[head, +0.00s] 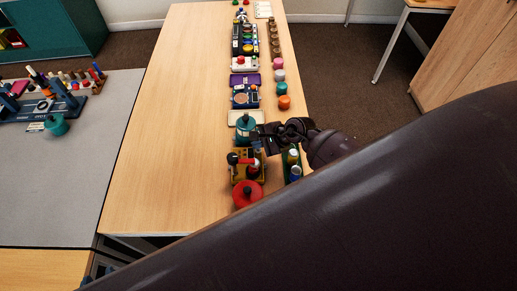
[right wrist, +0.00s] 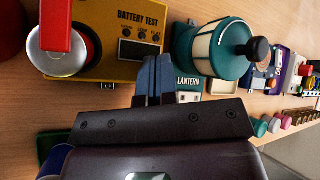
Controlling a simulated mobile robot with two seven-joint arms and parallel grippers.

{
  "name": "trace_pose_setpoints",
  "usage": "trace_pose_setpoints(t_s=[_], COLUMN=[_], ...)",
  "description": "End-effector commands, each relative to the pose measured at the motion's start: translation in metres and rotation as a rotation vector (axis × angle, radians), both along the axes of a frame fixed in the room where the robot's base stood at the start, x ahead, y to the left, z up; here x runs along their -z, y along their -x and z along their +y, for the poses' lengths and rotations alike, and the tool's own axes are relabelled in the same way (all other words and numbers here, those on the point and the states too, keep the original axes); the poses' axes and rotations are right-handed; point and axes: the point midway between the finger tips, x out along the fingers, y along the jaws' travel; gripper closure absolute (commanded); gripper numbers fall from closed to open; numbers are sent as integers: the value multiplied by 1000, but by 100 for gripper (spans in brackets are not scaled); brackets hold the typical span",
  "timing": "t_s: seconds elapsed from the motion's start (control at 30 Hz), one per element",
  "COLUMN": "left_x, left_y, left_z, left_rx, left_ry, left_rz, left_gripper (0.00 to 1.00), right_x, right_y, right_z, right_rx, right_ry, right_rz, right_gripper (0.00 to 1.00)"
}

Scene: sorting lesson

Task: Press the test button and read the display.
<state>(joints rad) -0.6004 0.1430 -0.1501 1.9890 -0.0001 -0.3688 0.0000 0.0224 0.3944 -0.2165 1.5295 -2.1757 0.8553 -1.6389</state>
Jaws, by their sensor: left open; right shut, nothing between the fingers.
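The yellow battery tester (head: 240,172) stands on the long wooden table, and it fills the upper left of the right wrist view (right wrist: 104,67). Its face reads "BATTERY TEST" and has small round dark fittings (right wrist: 141,34) above a dark display (right wrist: 138,51). I can make out no reading on it. A silver dome (right wrist: 62,62) with a red bar (right wrist: 56,25) over it is at the tester's left. My right gripper (right wrist: 153,78) is shut and empty, its fingertips beside the tester's right edge, near the display. It also shows in the head view (head: 258,138). My left gripper is not in view.
A teal lantern (right wrist: 207,49) stands close to the right of my right fingertips. A red round object (head: 247,194) stands at the tester's near side. A green tray (head: 286,172) with batteries lies right of it. The table's left half (head: 165,150) is clear.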

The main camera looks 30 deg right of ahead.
Motion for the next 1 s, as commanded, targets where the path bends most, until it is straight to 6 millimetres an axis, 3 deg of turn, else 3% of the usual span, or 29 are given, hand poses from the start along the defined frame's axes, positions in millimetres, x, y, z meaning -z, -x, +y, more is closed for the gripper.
trace_pose_setpoints(t_s=[1.0], left_x=[9], left_y=[1], left_z=[0], left_rx=[0], left_ry=[0], left_rz=[3], left_gripper=[55], right_x=[8], right_y=[0], right_z=[0], right_rx=[0], right_ry=[0], right_rz=[0], right_gripper=[100])
